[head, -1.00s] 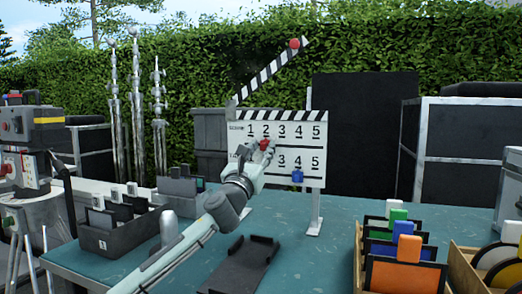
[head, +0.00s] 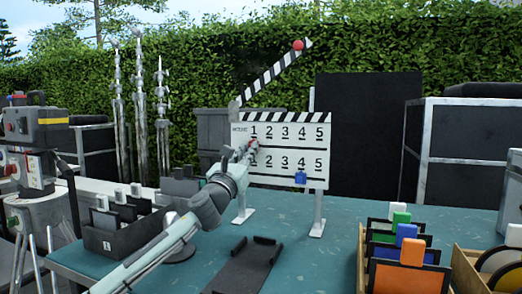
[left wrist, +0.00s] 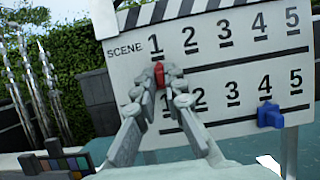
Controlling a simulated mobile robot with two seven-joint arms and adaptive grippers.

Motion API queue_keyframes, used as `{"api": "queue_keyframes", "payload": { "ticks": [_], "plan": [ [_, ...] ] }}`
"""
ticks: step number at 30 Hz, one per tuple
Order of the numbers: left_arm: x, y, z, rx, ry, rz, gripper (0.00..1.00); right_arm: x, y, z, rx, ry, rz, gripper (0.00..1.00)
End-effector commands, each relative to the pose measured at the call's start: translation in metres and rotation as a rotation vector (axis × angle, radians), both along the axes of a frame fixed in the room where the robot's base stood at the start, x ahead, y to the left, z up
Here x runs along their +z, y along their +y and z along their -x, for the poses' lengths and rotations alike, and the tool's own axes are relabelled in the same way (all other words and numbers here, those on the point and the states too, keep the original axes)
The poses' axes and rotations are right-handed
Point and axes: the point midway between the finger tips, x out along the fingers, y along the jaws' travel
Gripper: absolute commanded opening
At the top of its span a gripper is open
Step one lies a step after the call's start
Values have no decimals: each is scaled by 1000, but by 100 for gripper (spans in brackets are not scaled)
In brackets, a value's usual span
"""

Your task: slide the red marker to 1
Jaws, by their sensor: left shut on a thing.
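The white clapperboard slate (head: 238,170) stands on the table with two rows of numbers 1 to 5. The red marker (left wrist: 160,74) sits on the upper row's track, just below the 1, in the left wrist view. In the head view the red marker (head: 254,144) shows small beside my gripper, also below the upper 1. My left gripper (left wrist: 161,79) is shut on the red marker, fingers on either side of it; it also shows in the head view (head: 250,149). The blue marker (left wrist: 270,116) is on the lower row, below the 4. My right gripper is not in view.
A black tray (head: 243,265) lies on the teal table (head: 320,262). A dark box of cards (head: 130,228) stands at left. A wooden box with coloured cards (head: 405,262) stands at right. The slate's striped clapper arm (head: 270,74) is raised.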

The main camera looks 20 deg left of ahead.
Motion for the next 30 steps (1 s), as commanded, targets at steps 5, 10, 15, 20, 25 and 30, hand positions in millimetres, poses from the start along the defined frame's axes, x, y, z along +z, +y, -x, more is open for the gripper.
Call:
{"api": "queue_keyframes", "payload": {
  "ticks": [5,10,15,20,25,30],
  "plan": [
    [0,7,0,6,1,3,0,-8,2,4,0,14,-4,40],
    [0,8,0,10,1,3,16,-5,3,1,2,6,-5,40],
    [0,7,0,7,1,3,31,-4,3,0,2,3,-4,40],
    [0,5,0,5,1,2,31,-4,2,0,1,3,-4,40],
    [-2,5,5,4,1,1,31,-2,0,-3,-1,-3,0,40],
    [-14,6,29,4,4,-1,31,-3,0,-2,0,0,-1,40]
  ]
}}
